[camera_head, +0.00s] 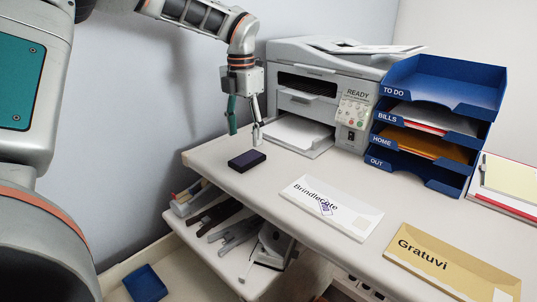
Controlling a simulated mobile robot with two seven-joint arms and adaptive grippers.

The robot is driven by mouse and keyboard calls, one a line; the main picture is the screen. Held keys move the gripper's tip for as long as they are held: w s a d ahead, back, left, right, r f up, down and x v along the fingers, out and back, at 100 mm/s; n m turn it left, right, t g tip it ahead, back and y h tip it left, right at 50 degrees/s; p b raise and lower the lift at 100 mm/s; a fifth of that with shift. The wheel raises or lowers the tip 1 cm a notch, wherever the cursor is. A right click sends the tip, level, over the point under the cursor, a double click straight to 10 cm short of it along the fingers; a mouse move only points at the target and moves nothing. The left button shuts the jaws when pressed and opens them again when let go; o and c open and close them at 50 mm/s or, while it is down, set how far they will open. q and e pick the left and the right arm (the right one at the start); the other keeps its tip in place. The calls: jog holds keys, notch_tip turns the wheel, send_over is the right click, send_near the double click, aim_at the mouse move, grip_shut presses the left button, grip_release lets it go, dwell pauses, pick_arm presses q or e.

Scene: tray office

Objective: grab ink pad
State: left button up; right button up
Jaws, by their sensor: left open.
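The ink pad (247,160), a small dark purple-black block, lies flat near the left end of the white desk. My left gripper (244,138) hangs from above over the desk's back left edge, just behind and above the ink pad. Its two fingers point down and are apart, with nothing between them. The gripper does not touch the ink pad. My right gripper is not in view.
A printer (330,75) stands behind, right of the gripper. Blue stacked trays (425,125) stand right of it. A white envelope (331,208) and a tan envelope (450,262) lie in front. A lower shelf (205,242) holds several office tools. A blue object (145,283) lies lower left.

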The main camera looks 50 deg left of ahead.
aim_at(246, 159)
pick_arm(q)
jog(key=shift+w, duration=0.15)
jog(key=shift+s+f+b, duration=0.25)
jog(key=shift+f+b, duration=0.1)
jog(key=shift+f, duration=0.85)
notch_tip(246, 159, down, 5)
jog(key=shift+b, duration=0.7)
jog(key=shift+d+r, duration=0.1)
jog(key=shift+r, duration=0.05)
jog(key=shift+c, duration=0.4)
jog(key=c, duration=1.2)
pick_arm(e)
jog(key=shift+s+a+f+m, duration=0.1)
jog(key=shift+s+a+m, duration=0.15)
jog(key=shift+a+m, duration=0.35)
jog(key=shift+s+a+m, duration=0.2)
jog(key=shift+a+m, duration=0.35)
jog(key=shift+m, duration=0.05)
